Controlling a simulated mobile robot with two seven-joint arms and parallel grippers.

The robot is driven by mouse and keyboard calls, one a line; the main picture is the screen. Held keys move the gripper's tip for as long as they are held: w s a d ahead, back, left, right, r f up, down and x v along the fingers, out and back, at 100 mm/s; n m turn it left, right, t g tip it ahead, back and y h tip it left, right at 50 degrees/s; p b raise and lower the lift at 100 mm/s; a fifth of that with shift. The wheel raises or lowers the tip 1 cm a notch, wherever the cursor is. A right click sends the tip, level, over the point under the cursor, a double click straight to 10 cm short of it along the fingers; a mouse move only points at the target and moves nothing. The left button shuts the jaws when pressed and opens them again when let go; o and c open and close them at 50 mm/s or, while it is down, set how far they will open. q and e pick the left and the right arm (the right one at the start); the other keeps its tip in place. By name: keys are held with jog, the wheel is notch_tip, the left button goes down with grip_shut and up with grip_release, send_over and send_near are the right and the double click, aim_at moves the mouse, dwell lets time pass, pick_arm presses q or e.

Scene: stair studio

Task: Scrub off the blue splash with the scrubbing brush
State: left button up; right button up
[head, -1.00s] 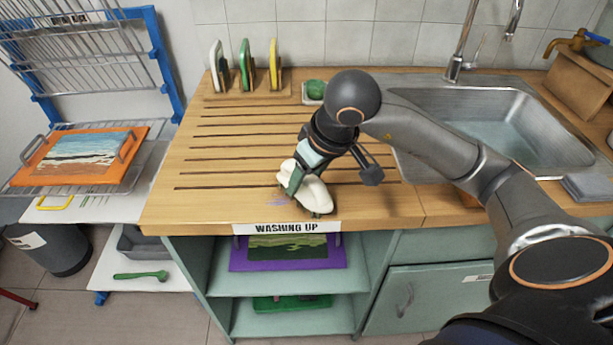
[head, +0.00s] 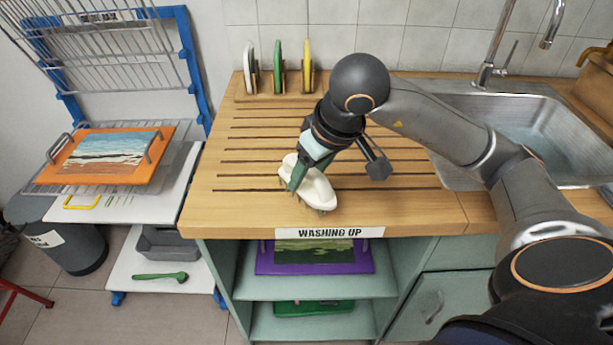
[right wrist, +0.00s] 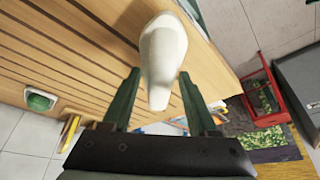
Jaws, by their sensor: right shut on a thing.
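The scrubbing brush (head: 318,190), with a white body and dark bristles, is bristles down on the wooden worktop (head: 240,215) near its front edge. My right gripper (head: 298,174) is shut on the brush from above. In the right wrist view the white brush (right wrist: 163,50) stands out between the two green fingers (right wrist: 158,92). No blue splash shows now; the brush and gripper hide the worktop beneath them, so I cannot tell whether any of it is there. My left gripper is not in view.
A rack holds several coloured boards (head: 279,68) at the back left of the worktop. The sink (head: 480,110) is on the right, partly behind my arm. A drying rack with an orange-framed picture (head: 95,178) stands left. The grooved worktop left of the brush is clear.

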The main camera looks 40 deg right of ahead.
jog(key=shift+s+d+r, duration=0.15)
jog(key=shift+r, duration=0.4)
jog(key=shift+r+p, duration=0.75)
jog(key=shift+r, duration=0.4)
notch_tip(320, 180, up, 2)
jog(key=shift+p, duration=0.9)
jog(key=shift+r, duration=0.15)
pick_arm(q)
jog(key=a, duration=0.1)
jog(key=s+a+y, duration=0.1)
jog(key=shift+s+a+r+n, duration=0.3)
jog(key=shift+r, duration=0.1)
